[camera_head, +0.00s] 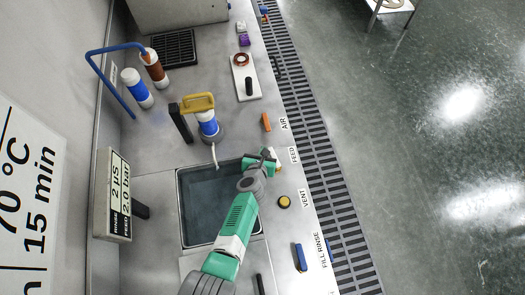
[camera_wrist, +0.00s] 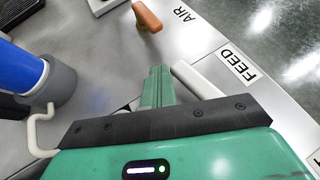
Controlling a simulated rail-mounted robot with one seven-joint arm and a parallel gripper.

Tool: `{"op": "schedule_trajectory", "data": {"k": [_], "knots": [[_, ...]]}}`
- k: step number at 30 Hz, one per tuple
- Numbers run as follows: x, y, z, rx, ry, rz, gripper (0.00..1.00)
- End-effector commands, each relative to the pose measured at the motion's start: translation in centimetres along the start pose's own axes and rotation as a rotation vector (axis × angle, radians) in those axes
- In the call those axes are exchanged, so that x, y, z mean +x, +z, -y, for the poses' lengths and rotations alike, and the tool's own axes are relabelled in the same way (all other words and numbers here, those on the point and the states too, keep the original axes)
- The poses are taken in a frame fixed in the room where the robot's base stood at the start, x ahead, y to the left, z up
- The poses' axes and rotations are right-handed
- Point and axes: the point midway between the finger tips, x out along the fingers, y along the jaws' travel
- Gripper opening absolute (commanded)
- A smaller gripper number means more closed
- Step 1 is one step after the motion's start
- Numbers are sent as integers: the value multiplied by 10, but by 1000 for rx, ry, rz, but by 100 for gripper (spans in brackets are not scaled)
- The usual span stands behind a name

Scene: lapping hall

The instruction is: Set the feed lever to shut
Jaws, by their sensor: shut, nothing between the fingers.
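The feed lever (camera_wrist: 197,82) is a white handle beside the FEED label (camera_wrist: 238,64) in the wrist view. It lies at a slant, and its near end is hidden behind my gripper body. In the head view, a pale bit of the lever (camera_head: 277,155) shows beside the FEED label (camera_head: 293,155). My gripper (camera_wrist: 158,78) has its green fingers shut and empty, just left of the lever in the wrist view. I cannot tell whether they touch it. In the head view, my gripper (camera_head: 262,158) is over the right rim of the sink.
The orange AIR lever (camera_head: 266,122) stands behind my gripper. The yellow VENT knob (camera_head: 284,202) and blue FILL RINSE lever (camera_head: 300,257) are nearer. The sink (camera_head: 205,205) lies below my arm.

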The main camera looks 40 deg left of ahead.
Motion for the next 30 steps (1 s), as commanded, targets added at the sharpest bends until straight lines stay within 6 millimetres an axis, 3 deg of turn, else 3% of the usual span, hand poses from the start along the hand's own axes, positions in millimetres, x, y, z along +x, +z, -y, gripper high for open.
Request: {"op": "schedule_trajectory", "data": {"k": [10,14,22,30], "knots": [[-6,-1,-7,0,-1,-1,0],[-20,-6,-29,3,-6,-2,0],[-68,12,-80,4,-7,-1,0],[-83,11,-100,6,-11,0,0]]}}
